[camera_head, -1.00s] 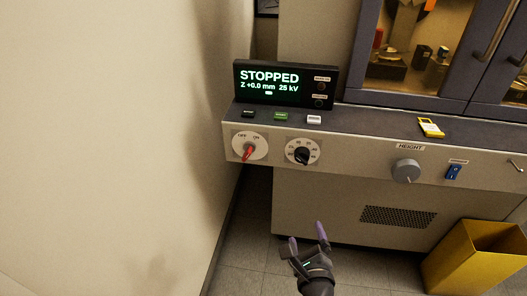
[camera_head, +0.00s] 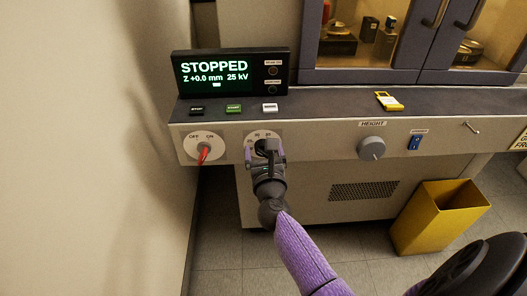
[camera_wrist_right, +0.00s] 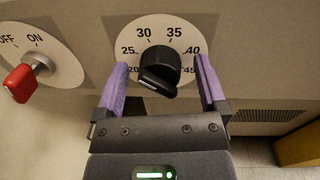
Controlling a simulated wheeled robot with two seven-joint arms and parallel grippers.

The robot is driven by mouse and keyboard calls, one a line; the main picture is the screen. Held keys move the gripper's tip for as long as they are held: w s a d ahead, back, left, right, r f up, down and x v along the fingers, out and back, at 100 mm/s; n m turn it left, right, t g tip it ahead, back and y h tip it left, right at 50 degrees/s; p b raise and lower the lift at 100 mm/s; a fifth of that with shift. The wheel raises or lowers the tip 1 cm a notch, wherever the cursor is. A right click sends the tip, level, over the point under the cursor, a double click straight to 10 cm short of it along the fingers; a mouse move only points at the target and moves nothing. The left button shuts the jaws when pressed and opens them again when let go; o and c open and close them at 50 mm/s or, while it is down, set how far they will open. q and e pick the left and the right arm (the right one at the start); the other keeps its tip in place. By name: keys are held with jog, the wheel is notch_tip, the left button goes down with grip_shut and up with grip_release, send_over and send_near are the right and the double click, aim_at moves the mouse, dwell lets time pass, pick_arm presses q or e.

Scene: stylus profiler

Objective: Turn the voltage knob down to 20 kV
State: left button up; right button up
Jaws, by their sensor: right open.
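The black voltage knob (camera_head: 264,147) sits on a white dial (camera_wrist_right: 181,30) on the front panel, partly hidden by my right gripper in the head view. In the right wrist view the knob (camera_wrist_right: 157,70) has a raised bar, and the dial reads from 20 to 45; I cannot tell which mark the bar points at. The display (camera_head: 225,74) reads STOPPED, Z +0.0 mm, 25 kV. My right gripper (camera_head: 266,154) is open in front of the knob, its purple fingers either side of it, apparently apart from it. My left gripper is out of view.
A red OFF/ON switch (camera_head: 204,153) is close left of the knob. The grey height knob (camera_head: 371,148) and a blue switch (camera_head: 415,143) are to the right. Several buttons (camera_head: 233,108) line the ledge above. A yellow bin (camera_head: 436,220) stands on the floor. A wall (camera_head: 90,150) rises at left.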

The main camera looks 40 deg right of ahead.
jog(key=shift+c, duration=2.1)
grip_shut()
jog(key=shift+r+n+p, duration=0.15)
jog(key=shift+n+p, duration=0.55)
jog(key=shift+n, duration=0.3)
jog(key=n+p, duration=0.2)
jog(key=n, duration=0.3)
jog(key=shift+w+a, duration=0.1)
jog(key=shift+a, duration=0.05)
jog(key=n+p, duration=0.1)
jog(key=n, duration=0.1)
jog(key=shift+n+g, duration=0.3)
jog(key=shift+a+n+p, duration=0.1)
jog(key=shift+n+p, duration=0.45)
jog(key=shift+n, duration=0.45)
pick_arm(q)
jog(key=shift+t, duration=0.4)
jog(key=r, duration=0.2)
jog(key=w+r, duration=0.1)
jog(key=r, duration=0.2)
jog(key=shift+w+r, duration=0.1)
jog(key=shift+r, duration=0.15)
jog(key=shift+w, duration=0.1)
pick_arm(e)
jog(key=shift+n, duration=0.3)
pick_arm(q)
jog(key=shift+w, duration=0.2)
pick_arm(e)
jog(key=shift+f, duration=0.2)
